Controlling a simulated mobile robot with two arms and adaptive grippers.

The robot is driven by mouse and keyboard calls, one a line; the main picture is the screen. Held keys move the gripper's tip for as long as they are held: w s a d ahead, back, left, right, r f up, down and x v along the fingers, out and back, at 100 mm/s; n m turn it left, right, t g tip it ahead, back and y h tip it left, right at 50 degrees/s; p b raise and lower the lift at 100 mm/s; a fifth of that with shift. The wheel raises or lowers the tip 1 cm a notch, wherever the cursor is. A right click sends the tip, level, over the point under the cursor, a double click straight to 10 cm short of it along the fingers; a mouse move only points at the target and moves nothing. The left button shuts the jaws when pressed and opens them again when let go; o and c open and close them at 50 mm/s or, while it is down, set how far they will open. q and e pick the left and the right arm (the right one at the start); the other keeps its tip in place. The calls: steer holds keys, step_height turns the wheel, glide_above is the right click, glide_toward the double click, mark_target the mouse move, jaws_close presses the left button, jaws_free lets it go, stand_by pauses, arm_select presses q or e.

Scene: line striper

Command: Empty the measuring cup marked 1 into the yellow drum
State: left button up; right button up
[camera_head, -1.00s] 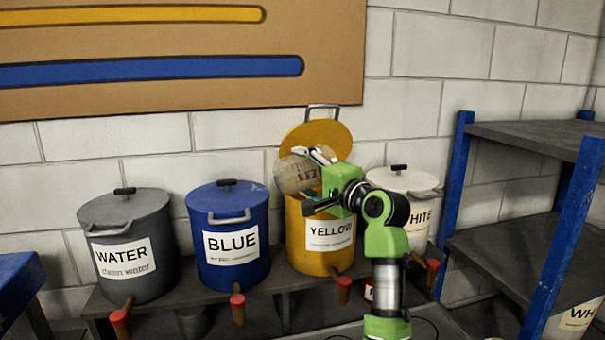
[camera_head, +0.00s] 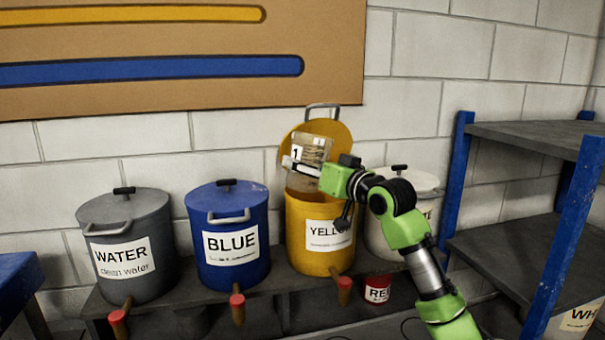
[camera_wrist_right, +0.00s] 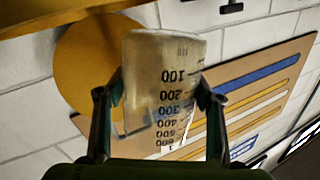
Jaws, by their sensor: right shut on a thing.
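The measuring cup marked 1 (camera_head: 312,148) is see-through with a graduated scale. It stands roughly upright, slightly tilted, above the yellow drum (camera_head: 303,240). My right gripper (camera_head: 300,166) is shut on the cup; the wrist view also shows the cup (camera_wrist_right: 165,85) between its two fingers (camera_wrist_right: 160,100). In the wrist view the scale numbers appear upside down. The drum's lid (camera_head: 337,134) is raised open behind the cup. I cannot tell whether anything is left in the cup. My left gripper is not in view.
A grey WATER drum (camera_head: 124,230) and a BLUE drum (camera_head: 228,200) stand closed to the left. A closed white drum (camera_head: 400,181) is partly behind my arm. A small red container (camera_head: 377,290) sits low. A blue-framed shelf (camera_head: 565,200) stands right.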

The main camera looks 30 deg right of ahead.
mark_target(313, 161)
stand_by(0.3)
steer(key=shift+s+a+r+n+p, duration=0.15)
steer(key=shift+s+r+n, duration=0.25)
steer(key=shift+s, duration=0.25)
steer(key=shift+s+a+r+n+p, duration=0.15)
steer(key=shift+s+r+n, duration=0.15)
steer(key=shift+s+n, duration=0.35)
steer(key=shift+s+a+r+n+p, duration=0.15)
steer(key=shift+s+r+n, duration=0.2)
steer(key=shift+s, duration=0.35)
